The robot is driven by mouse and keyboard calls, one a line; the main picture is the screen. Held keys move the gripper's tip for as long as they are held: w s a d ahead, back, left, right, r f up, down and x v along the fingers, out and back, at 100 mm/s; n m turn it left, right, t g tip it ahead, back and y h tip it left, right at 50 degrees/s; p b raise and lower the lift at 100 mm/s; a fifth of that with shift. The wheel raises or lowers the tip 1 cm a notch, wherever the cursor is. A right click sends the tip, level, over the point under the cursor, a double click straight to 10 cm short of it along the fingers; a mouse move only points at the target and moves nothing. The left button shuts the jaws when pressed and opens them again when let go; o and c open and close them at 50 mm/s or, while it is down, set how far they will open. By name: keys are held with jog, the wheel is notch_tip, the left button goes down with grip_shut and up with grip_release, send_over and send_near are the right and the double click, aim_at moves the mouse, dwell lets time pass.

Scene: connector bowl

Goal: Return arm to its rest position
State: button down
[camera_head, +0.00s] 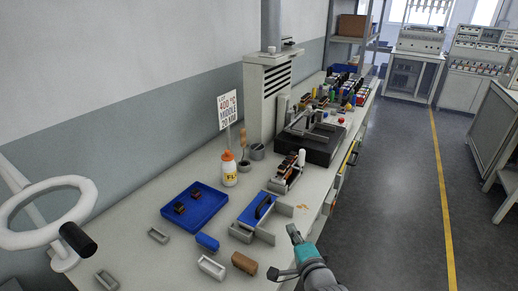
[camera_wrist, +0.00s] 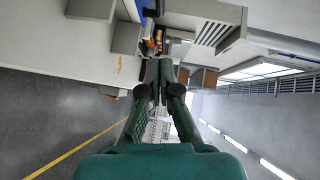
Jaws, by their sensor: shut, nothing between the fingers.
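My gripper (camera_wrist: 160,68) shows in the wrist view with its two dark green fingers together at the tips and nothing between them. It points away from the camera, with the workbench's edge and drawers beyond it. In the head view, part of my arm, teal and grey, shows at the lower middle, off the front edge of the workbench (camera_head: 130,222).
A blue tray (camera_head: 215,213) holds small dark parts. A white bottle (camera_head: 229,174) stands behind. The floor (camera_head: 400,200) at right is clear.

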jog(key=s+d+f+n+h, duration=0.1)
jog(key=s+d+f+n, duration=0.15)
jog(key=s+f, duration=0.7)
jog(key=s+d+f+n+h, duration=0.15)
jog(key=s+n, duration=0.25)
jog(key=s, duration=1.2)
jog(key=s+r+n, duration=0.2)
jog(key=s+n, duration=0.2)
jog(key=s, duration=0.7)
jog(key=s+r+n+g, duration=0.1)
jog(key=s+r+n, duration=0.2)
jog(key=s, duration=0.8)
jog(key=shift+d+r+n, duration=0.15)
jog(key=shift+n, duration=0.4)
jog(key=shift+s, duration=0.1)
